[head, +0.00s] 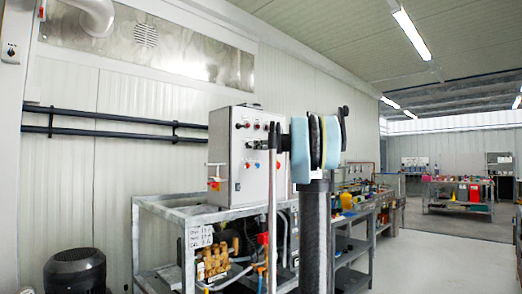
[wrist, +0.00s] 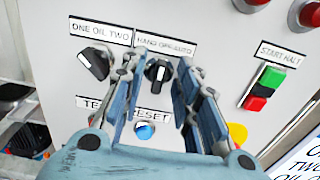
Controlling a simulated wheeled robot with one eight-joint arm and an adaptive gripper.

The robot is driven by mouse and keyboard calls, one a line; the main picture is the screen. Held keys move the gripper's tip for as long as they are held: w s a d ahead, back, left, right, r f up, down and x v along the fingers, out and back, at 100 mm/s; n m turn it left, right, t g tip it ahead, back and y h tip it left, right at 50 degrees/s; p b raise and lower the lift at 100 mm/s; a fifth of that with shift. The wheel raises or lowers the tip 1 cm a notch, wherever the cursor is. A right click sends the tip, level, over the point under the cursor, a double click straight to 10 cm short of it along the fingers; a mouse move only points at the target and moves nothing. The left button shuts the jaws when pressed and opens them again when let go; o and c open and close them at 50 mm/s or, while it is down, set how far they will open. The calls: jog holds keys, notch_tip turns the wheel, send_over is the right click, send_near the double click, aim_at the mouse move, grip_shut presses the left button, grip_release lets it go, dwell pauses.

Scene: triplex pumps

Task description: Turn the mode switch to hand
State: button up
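The mode switch (wrist: 158,70) is a black knob under the label "HAND OFF AUTO" on a light grey control panel. My gripper (wrist: 157,68) is open in the wrist view, with one blue-grey finger on each side of this knob. A gap shows between the knob and the fingers; I cannot tell their depth relative to it. The knob's exact pointing is unclear.
A second black knob (wrist: 95,65), labelled "ONE OIL TWO", sits close to the left finger. A blue button (wrist: 145,130) is below, between the fingers. A green and red start/halt button (wrist: 264,88) and red lamps (wrist: 309,13) lie to the right.

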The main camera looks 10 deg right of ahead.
grip_shut()
jog(key=shift+n, duration=0.3)
jog(key=shift+s+n, duration=0.1)
jog(key=shift+n, duration=3.9)
jog(key=shift+a, duration=0.1)
grip_release()
